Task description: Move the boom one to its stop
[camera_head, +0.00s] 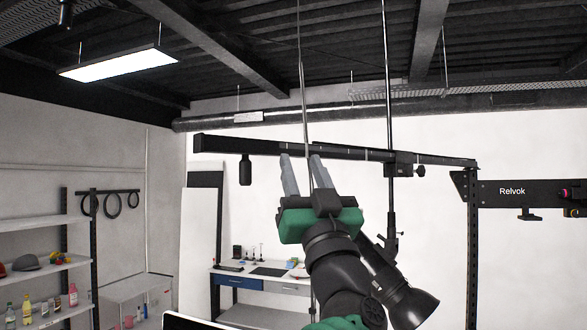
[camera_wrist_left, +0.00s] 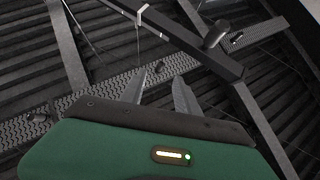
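The boom (camera_head: 235,146) is a long dark bar that runs nearly level across the head view. A clamp (camera_head: 402,165) joins it to a thin upright stand (camera_head: 391,205), and a dark weight (camera_head: 245,170) hangs near its left end. My left gripper (camera_head: 300,157) is green and black with two grey fingers, open and pointing up just below the boom. Its fingertips overlap the bar's lower edge in the picture; contact cannot be told. In the left wrist view the boom (camera_wrist_left: 190,45) crosses beyond the open, empty fingers (camera_wrist_left: 160,76). My right gripper is not in view.
A shelf with bottles (camera_head: 45,262) stands at the left. A workbench (camera_head: 262,284) stands behind my arm. A black post and bracket marked Relvok (camera_head: 510,192) stand at the right. A thin rod (camera_head: 302,80) hangs near my fingers.

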